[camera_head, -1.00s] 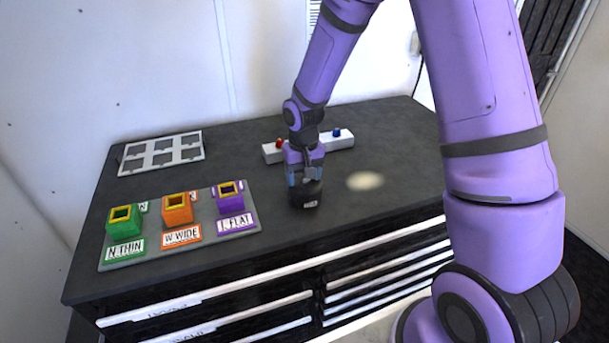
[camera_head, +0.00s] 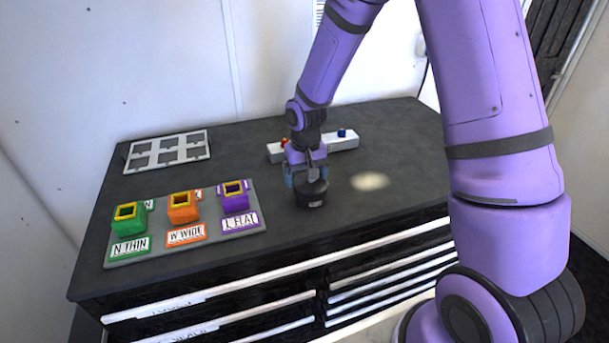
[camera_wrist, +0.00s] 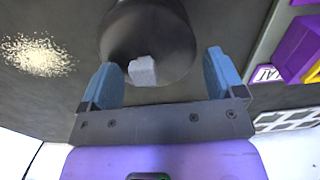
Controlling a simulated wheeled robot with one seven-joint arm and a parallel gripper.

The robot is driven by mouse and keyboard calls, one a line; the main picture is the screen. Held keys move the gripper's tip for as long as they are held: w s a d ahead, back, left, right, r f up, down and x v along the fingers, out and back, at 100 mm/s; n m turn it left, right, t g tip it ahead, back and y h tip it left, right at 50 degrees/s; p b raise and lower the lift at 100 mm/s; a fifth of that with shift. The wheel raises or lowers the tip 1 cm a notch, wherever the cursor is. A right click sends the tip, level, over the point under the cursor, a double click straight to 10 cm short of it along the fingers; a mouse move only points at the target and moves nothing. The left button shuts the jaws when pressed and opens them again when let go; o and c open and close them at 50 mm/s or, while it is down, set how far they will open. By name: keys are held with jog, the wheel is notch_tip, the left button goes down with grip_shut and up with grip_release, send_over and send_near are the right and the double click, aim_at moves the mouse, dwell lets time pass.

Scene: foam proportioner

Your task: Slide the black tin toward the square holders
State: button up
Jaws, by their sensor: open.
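The black tin (camera_head: 311,194) stands upright on the dark worktop, right of the square holders, with a small pale label on its front. My gripper (camera_head: 306,177) is low at the tin, its blue fingers apart. In the wrist view the tin (camera_wrist: 150,30) lies just beyond and between the open fingertips of my gripper (camera_wrist: 163,78); I cannot tell whether they touch it. A small grey block (camera_wrist: 143,71) shows against the tin.
The holders stand on a grey board (camera_head: 250,233) with labels in front. A pale grainy patch (camera_head: 370,181) lies right of the tin. Worktop between tin and board is clear.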

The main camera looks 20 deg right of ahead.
aim_at(306, 180)
jog(key=shift+s+d+f, duration=0.2)
jog(key=shift+s, duration=0.05)
notch_tip(306, 180, up, 11)
jog(key=shift+w+a, duration=0.2)
jog(key=shift+r, duration=0.1)
dwell(0.4)
jog(key=s+d+r+t, duration=0.3)
jog(key=s+d+r, duration=0.1)
jog(key=s+r, duration=0.95)
jog(key=s+d+r+t, duration=0.1)
jog(key=s+r, duration=0.2)
jog(key=s, duration=0.4)
jog(key=s+d+r+t, duration=0.1)
jog(key=s+r, duration=0.2)
jog(key=s, duration=0.4)
jog(key=shift+d+r, duration=0.15)
jog(key=shift+d, duration=0.2)
